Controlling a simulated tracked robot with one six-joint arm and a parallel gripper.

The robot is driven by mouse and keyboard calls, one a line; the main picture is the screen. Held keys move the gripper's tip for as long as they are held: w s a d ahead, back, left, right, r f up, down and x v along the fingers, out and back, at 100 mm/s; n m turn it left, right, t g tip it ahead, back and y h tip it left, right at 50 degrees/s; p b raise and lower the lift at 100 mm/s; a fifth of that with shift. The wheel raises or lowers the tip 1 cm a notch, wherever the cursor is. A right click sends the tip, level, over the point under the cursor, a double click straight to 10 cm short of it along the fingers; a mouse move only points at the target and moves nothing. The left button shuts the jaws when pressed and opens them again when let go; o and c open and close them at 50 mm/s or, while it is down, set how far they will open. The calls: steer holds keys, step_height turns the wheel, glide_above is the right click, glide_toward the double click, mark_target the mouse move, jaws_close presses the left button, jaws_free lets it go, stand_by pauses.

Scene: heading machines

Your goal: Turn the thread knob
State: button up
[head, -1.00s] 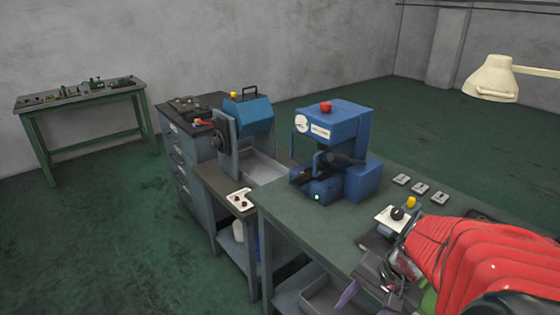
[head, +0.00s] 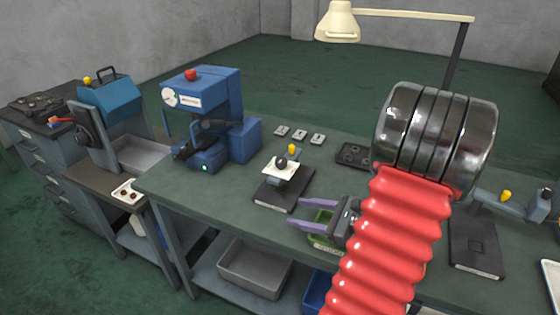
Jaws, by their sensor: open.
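No part in the head view is plainly marked as the thread knob. A small fixture with a black base (head: 272,196) stands on the green bench. It carries a white plate (head: 290,173), a round black knob (head: 281,163) and a yellow knob (head: 292,148). My gripper (head: 296,212) has two purple fingers spread apart with nothing between them. It points left, just right of and in front of that fixture's base, apart from its knobs. A second fixture with a yellow knob (head: 505,196) stands at the right, partly hidden by my red-sleeved arm.
A blue press (head: 222,100) with a dial and red button stands left on the bench (head: 165,185). Several small grey plates (head: 299,134) and a dark tray (head: 352,155) lie behind. A green bin (head: 318,222) is by my gripper. A lamp (head: 338,22) overhangs the back.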

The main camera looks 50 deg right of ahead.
mark_target(286, 163)
steer(key=w+d+r+m+t+h, duration=0.1)
steer(key=d+r+m+t+h, duration=0.2)
steer(key=d+r+m+h, duration=0.1)
steer(key=d+r+m, duration=0.1)
steer(key=d+r, duration=0.1)
steer(key=d, duration=0.1)
steer(key=shift+w+r+t, duration=0.15)
steer(key=shift+w+t, duration=0.1)
steer(key=shift+t, duration=0.15)
steer(key=shift+w, duration=0.15)
steer(key=w, duration=1.3)
steer(key=shift+w+d, duration=0.1)
steer(key=shift+w, duration=0.2)
steer(key=shift+c, duration=0.7)
steer(key=c, duration=0.9)
